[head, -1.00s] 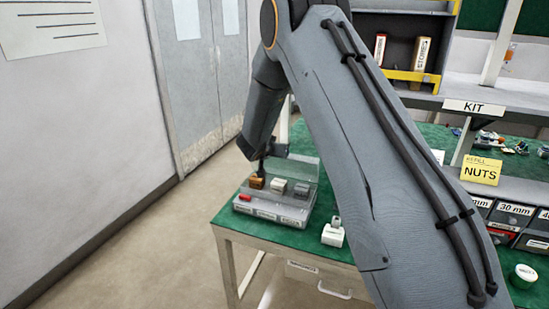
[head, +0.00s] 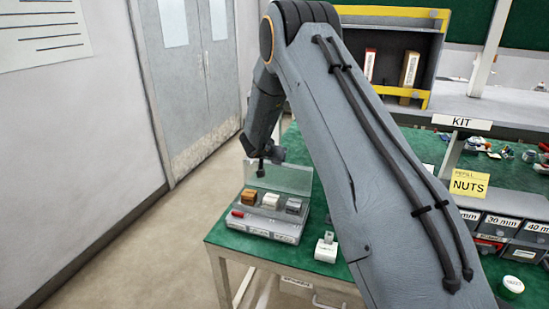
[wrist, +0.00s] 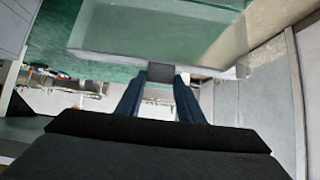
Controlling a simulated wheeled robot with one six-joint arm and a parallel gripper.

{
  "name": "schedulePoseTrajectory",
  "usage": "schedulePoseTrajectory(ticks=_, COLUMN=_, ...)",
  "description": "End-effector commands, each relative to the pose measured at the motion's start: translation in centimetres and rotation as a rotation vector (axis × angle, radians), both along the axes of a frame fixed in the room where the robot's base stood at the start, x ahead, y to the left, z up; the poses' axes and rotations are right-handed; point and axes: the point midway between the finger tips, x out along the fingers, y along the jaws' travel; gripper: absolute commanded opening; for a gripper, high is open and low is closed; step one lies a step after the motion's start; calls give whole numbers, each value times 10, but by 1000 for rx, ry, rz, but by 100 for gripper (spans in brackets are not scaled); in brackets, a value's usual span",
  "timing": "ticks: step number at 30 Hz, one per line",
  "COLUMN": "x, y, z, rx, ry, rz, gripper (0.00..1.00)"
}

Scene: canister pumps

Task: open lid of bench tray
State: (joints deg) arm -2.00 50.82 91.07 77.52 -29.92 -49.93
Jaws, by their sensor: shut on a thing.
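The bench tray (head: 258,229) is a grey box with a labelled front, near the left corner of the green bench. Its clear lid (head: 290,180) stands raised at the back of the tray. An orange-brown block (head: 249,197), a white block (head: 271,201) and a dark grey block (head: 294,206) sit in a row inside, with a red piece (head: 237,213) at front left. My gripper (head: 261,168) is at the lid's upper edge. In the wrist view, my gripper (wrist: 160,80) is shut on a dark tab (wrist: 160,71) at the edge of the clear lid (wrist: 155,35).
A white object (head: 326,248) stands on the bench right of the tray. Labelled bins (head: 500,222), a NUTS card (head: 468,184) and a KIT shelf (head: 463,122) are at right. The floor left of the bench is clear. My arm hides the bench's middle.

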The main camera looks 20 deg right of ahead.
Motion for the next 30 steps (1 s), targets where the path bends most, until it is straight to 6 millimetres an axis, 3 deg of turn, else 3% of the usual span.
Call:
schedulePoseTrajectory(ticks=5, x=3, y=1, z=5, rx=-1, ry=-8, rz=2, gripper=0)
schedulePoseTrajectory(ticks=6, x=3, y=1, z=5, rx=-1, ry=-8, rz=2, gripper=41)
schedulePoseTrajectory(ticks=9, x=2, y=1, z=4, rx=0, ry=-6, rz=1, gripper=53)
schedulePoseTrajectory(ticks=20, x=-1, y=3, z=4, rx=0, ry=-3, rz=2, gripper=53)
schedulePoseTrajectory(ticks=30, x=-29, y=25, z=31, rx=0, ry=-5, rz=4, gripper=53)
